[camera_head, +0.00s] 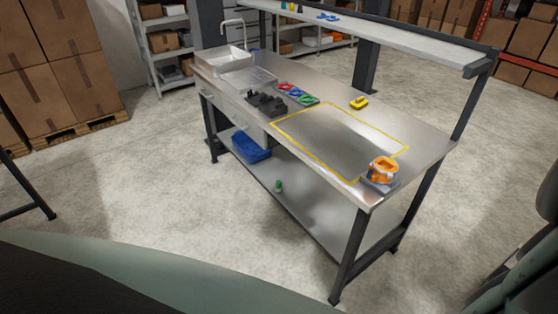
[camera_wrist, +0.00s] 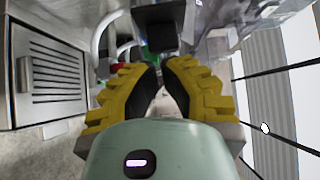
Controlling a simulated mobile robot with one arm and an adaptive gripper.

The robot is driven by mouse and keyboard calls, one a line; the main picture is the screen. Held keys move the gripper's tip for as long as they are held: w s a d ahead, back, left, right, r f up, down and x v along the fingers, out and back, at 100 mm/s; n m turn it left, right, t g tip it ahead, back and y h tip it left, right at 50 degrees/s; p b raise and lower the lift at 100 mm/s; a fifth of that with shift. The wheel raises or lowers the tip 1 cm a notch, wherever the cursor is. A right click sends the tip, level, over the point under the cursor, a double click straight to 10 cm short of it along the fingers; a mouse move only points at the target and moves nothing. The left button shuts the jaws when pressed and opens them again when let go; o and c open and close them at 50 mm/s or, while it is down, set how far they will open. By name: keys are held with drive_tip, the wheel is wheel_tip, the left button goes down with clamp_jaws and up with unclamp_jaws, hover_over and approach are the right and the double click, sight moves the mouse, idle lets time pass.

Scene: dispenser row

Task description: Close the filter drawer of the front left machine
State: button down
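My gripper (camera_wrist: 158,68) shows in the wrist view, with yellow ribbed fingers and dark inner pads. Its tips are close together with a narrow gap, and I see nothing clearly held between them. A dark block (camera_wrist: 163,36) lies just beyond the tips; I cannot tell whether it belongs to a filter drawer or whether the tips touch it. A metal unit with a slotted grille (camera_wrist: 57,75) is at the left of the wrist view. The front left machine and its filter drawer cannot be made out for certain in either view.
In the head view, a steel workbench (camera_head: 345,140) carries a sink (camera_head: 228,60), an orange device (camera_head: 383,170) and a yellow item (camera_head: 358,102). A blue bin (camera_head: 250,147) is on its lower shelf. Stacked boxes (camera_head: 60,60) stand at left. The floor in front is clear.

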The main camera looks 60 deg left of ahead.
drive_tip(key=shift+w+a+b, duration=0.1)
drive_tip(key=shift+w+b, duration=0.75)
drive_tip(key=shift+w, duration=2.35)
